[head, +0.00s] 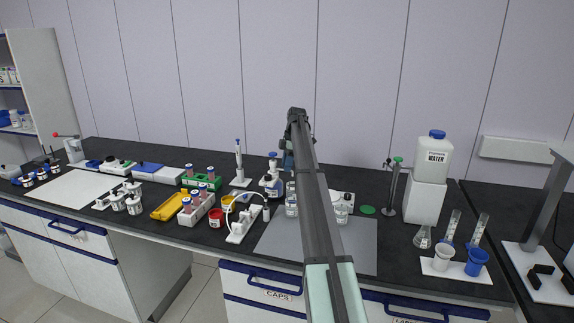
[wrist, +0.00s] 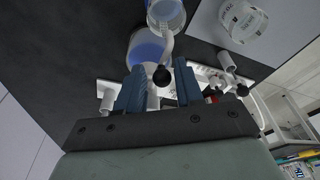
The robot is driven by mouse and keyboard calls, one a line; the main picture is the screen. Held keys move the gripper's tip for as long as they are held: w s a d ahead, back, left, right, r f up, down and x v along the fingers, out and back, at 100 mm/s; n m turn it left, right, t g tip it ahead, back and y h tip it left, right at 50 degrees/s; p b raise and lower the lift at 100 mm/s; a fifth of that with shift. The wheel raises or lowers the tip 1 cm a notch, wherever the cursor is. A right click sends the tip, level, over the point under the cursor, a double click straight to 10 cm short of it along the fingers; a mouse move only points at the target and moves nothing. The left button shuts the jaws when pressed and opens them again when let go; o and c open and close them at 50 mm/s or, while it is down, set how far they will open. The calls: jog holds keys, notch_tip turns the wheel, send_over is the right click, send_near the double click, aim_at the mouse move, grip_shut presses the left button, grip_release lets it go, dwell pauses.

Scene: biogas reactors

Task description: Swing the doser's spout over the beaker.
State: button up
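The doser (head: 272,184), a bottle with a blue-and-white top, stands at the middle of the bench, left of my arm. A clear beaker (head: 291,208) stands to its right, partly behind my arm. In the wrist view a blue-tinted vessel (wrist: 147,47), seemingly the doser's bottle, lies beyond the fingers, with a clear round vessel (wrist: 166,12) at the top edge. A thin white spout (wrist: 167,45) curves near both, ending by a black knob (wrist: 161,75). My gripper (wrist: 160,88) is open, the knob appearing between its blue fingers; contact is not visible. In the head view my arm hides the fingertips.
Another beaker (head: 341,211) stands on the grey mat (head: 357,246), right of my arm; a marked beaker (wrist: 243,20) shows in the wrist view. A white stand with a curved tube (head: 240,230) is at front left. The water container (head: 433,160) stands right.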

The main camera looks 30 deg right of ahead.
jog(key=shift+w, duration=0.1)
jog(key=shift+r, duration=3.8)
